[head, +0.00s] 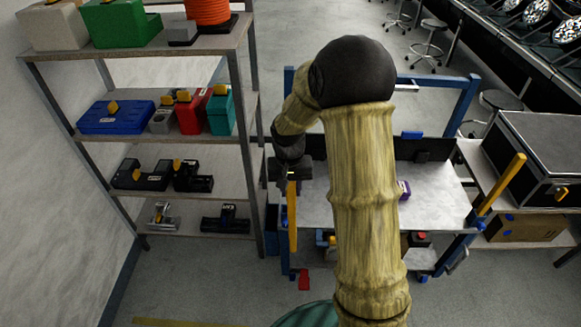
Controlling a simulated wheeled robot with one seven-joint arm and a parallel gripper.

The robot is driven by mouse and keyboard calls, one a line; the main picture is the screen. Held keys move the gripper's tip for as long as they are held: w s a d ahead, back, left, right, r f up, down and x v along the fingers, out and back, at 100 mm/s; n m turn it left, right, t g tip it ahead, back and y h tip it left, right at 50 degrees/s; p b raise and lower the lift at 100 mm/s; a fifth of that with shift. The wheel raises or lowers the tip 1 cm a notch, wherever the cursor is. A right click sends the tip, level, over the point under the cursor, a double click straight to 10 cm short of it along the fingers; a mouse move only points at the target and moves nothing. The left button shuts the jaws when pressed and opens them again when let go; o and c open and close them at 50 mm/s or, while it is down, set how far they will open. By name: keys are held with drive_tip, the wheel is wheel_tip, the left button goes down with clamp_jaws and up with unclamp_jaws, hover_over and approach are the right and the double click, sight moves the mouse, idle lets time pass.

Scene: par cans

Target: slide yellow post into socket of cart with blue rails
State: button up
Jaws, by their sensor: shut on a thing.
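My gripper (291,176) is shut on the upper end of a yellow post (292,218). The post hangs nearly upright at the front left corner of the cart with blue rails (462,106). A blue corner part (272,217) of the cart shows just left of the post; I cannot tell whether the post's lower end is in a socket or in front of it. Another yellow post (503,183) stands tilted in the picture at the cart's front right corner. My arm hides the middle of the cart.
A metal shelf (228,42) with boxes and tool cases stands close on the left. A black case (545,150) sits on a table at the right. Stools (430,45) stand behind. The cart's grey top (435,200) is mostly bare, with a small purple item (404,189).

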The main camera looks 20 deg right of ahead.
sight(291, 243)
drive_tip(key=f+b, duration=0.1)
drive_tip(key=f, duration=0.7)
drive_tip(key=s+f+n+b, duration=0.1)
drive_tip(key=f+b, duration=0.1)
drive_tip(key=f, duration=0.6)
drive_tip(key=s+f+n+b, duration=0.1)
drive_tip(key=f+b, duration=0.1)
drive_tip(key=f, duration=0.6)
drive_tip(key=shift+a, duration=0.3)
drive_tip(key=shift+s+f+n, duration=0.15)
drive_tip(key=shift+f+n, duration=0.15)
drive_tip(key=shift+f, duration=0.1)
drive_tip(key=shift+a, duration=0.15)
